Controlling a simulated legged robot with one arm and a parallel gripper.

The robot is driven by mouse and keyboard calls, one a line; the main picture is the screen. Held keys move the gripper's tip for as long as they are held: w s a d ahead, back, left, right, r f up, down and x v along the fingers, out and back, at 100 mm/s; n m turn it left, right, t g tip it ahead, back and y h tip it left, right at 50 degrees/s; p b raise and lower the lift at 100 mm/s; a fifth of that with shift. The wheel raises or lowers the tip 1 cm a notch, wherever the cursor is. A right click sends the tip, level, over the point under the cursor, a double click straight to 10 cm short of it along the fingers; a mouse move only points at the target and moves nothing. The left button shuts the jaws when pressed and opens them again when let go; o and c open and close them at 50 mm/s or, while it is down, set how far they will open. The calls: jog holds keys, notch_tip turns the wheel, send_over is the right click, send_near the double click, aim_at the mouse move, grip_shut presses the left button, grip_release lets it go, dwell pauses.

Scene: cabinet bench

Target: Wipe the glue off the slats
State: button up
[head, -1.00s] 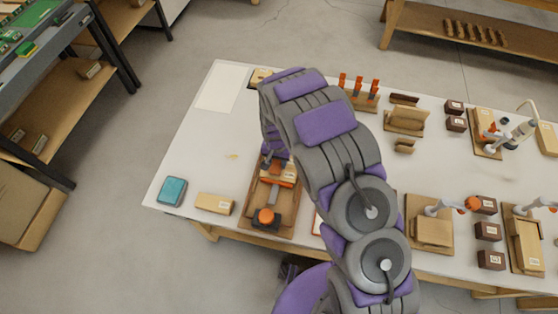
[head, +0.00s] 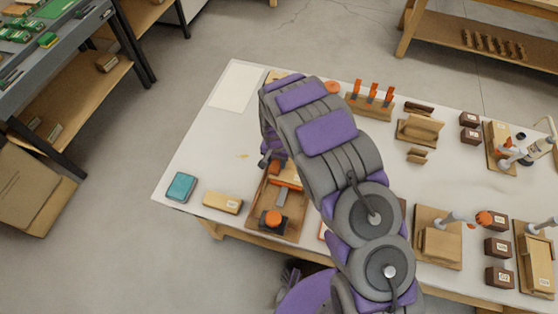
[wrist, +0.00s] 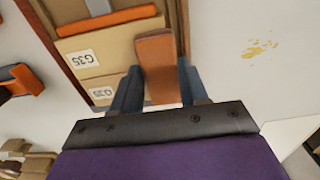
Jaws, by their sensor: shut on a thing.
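My gripper (wrist: 157,85), with blue-grey fingers, is shut on an orange-brown clamp part (wrist: 158,62) above the slats. The light wooden slats (wrist: 95,62), with labels reading G35, lie in a brown wooden jig (head: 259,193). An orange bar (wrist: 108,20) crosses them in the wrist view. In the head view, my arm covers part of the jig, and an orange knob (head: 273,217) shows at its near end. I cannot make out glue on the slats.
Yellowish drops (wrist: 260,48) are on the white bench top beside the jig. A light wooden block (head: 222,203) lies between sponge and jig. A pale sheet (head: 237,87) lies at the far left corner. Orange clamps (head: 372,95) on a rack and other jigs fill the right.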

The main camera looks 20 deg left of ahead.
jog(key=shift+r, duration=0.1)
jog(key=shift+r+p, duration=0.8)
jog(key=shift+r, duration=2.1)
